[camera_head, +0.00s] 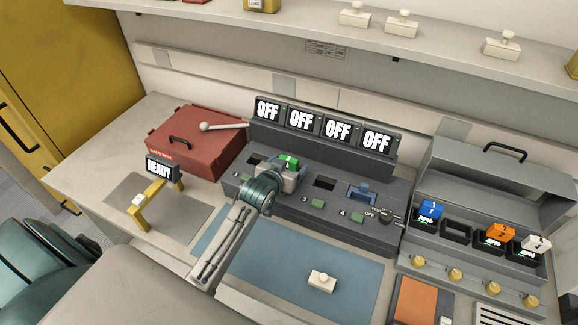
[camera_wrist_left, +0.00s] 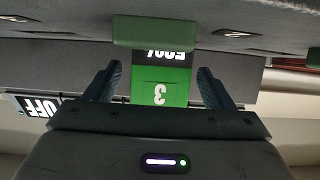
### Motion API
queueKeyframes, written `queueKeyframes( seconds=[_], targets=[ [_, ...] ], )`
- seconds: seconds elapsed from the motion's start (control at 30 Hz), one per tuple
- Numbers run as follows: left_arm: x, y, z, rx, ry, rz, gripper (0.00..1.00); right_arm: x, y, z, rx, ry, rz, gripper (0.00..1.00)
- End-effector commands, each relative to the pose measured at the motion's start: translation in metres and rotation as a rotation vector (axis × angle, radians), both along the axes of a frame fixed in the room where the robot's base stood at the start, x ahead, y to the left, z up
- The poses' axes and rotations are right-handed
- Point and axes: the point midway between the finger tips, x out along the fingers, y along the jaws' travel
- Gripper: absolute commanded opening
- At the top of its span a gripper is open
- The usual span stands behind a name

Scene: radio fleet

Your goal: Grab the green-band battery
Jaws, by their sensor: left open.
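The green-band battery (camera_head: 288,160) stands in a slot of the dark console (camera_head: 300,208), with its green top showing beyond my left gripper (camera_head: 281,175). In the left wrist view, the green-band battery (camera_wrist_left: 161,94) carries a 3 and a percentage display, both upside down. It lies between the two spread fingers of my left gripper (camera_wrist_left: 158,84), with a gap on each side. The jaws are open and not closed on it. The gripper hides the battery's lower part in the head view. My right gripper is not in view.
Several screens reading OFF (camera_head: 302,120) stand behind the slots. A lever (camera_head: 222,127) and a red case (camera_head: 195,142) are at left. A charger (camera_head: 470,250) at right holds blue, orange and white batteries, with one bay empty. The blue mat (camera_head: 345,265) holds a white piece (camera_head: 322,281).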

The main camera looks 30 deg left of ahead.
Motion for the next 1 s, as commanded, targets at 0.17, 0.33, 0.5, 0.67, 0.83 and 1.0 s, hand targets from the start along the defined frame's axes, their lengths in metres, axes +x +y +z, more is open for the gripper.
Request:
queueKeyframes(
  seconds=[0.17,0.33,0.5,0.67,0.83,1.0],
  targets=[
    [0.007,0.000,-0.003,0.000,-0.001,-0.001,0.76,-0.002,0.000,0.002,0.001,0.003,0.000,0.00],
    [0.006,0.000,-0.003,0.000,-0.001,0.000,0.74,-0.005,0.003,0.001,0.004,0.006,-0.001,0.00],
    [0.006,0.000,-0.003,0.000,-0.001,0.000,0.41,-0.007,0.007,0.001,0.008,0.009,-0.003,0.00],
    [0.006,0.000,-0.003,0.000,-0.001,0.000,0.24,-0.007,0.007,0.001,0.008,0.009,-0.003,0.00],
    [0.006,0.000,-0.001,0.000,-0.002,0.000,0.25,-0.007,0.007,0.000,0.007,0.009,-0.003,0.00],
    [0.007,0.001,0.017,0.001,-0.006,-0.001,0.25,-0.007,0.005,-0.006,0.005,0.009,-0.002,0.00]
  ],
)
